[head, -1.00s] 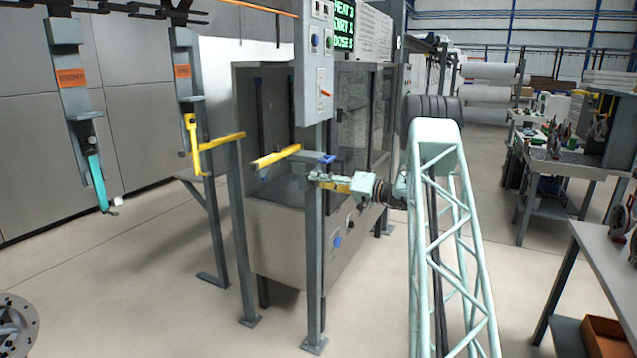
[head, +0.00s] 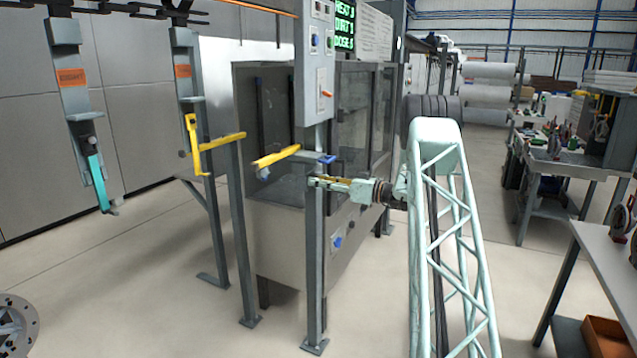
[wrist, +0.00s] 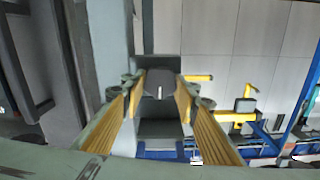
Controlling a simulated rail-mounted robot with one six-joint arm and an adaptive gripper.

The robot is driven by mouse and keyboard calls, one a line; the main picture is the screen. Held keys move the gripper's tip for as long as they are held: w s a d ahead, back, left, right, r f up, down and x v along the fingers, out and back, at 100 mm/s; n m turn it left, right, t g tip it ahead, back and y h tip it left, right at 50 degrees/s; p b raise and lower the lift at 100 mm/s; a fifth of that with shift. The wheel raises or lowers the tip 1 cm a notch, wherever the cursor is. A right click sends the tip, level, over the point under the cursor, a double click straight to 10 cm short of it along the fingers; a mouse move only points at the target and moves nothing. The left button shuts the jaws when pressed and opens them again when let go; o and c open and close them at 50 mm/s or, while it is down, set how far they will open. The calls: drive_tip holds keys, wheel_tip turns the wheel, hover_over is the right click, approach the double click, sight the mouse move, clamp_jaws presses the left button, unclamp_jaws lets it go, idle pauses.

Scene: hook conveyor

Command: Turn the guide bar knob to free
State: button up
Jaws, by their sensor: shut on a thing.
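My gripper (head: 314,182) is at the grey post (head: 314,240) in front of the washing cabinet, level with a spot just below the blue piece (head: 326,159). In the wrist view my gripper (wrist: 160,90) has its yellow-padded fingers on both sides of a dark knob (wrist: 159,78) with a pale pointer mark. The fingers are shut on the knob, and the mark runs up and down in that picture. In the head view the knob cannot be made out. The yellow guide bar (head: 275,157) sticks out left of the post.
A control box (head: 314,60) sits high on the post. Left of it stand a second post with a yellow arm (head: 222,141) and hanging carriers, one with a cyan piece (head: 98,182). A workbench (head: 605,265) is at right.

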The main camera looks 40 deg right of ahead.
drive_tip(key=shift+n, duration=0.3)
drive_tip(key=o, duration=0.9)
drive_tip(key=shift+v, duration=6.05)
drive_tip(key=shift+a, duration=0.1)
